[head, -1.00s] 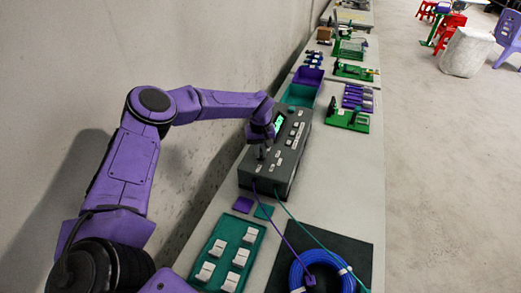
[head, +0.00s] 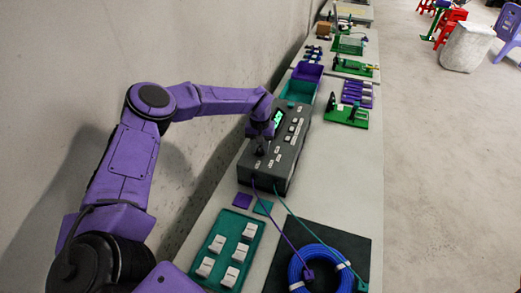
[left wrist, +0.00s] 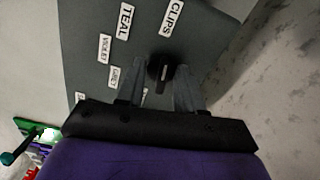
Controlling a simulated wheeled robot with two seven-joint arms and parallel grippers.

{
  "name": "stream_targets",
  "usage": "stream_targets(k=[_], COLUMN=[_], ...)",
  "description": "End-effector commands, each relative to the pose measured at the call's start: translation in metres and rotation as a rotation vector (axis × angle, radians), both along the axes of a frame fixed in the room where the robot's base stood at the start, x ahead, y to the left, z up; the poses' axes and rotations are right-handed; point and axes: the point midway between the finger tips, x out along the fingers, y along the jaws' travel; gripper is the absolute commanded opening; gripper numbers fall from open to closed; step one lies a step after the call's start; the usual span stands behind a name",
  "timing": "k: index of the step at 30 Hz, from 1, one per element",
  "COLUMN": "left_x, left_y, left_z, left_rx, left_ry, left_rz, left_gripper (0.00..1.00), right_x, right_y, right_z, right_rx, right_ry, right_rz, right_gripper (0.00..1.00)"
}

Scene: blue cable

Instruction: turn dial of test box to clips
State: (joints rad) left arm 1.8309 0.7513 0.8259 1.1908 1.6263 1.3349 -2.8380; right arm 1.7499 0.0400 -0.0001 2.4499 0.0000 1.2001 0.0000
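The dark grey test box (head: 280,160) stands on the long table, with a green screen, white labels and a row of buttons on top. In the left wrist view its black round dial (left wrist: 160,68) shows near the labels CLIPS (left wrist: 172,18), TEAL (left wrist: 125,22), VIOLET and GREY. A light pointer mark on the dial is visible; the fingers partly frame it. My left gripper (left wrist: 160,85) is over the dial, its two fingers apart on either side of it; contact cannot be told. In the head view the left gripper (head: 260,146) hides the dial. My right gripper is not in view.
Violet and teal leads run from the box to the blue cable coil (head: 292,268) on a black mat. A teal tray (head: 228,240) with white blocks lies in front. Bins (head: 298,92) and green fixtures (head: 346,114) stand behind.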

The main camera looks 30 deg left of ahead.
Motion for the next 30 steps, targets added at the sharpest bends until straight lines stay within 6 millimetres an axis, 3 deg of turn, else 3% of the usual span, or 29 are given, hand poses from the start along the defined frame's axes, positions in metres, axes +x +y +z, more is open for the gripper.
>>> stream_targets(k=[16,30], left_x=[0.001,0.002], left_y=[-0.002,-0.001], left_z=[0.002,0.056], left_rx=[0.001,0.002], left_ry=[-0.001,-0.002], left_rz=[-0.002,-0.001], left_gripper=[0.38,0.38], right_x=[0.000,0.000], right_y=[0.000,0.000], right_z=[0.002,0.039], right_rx=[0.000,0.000], right_ry=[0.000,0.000], right_rz=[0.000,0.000], right_gripper=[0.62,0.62])
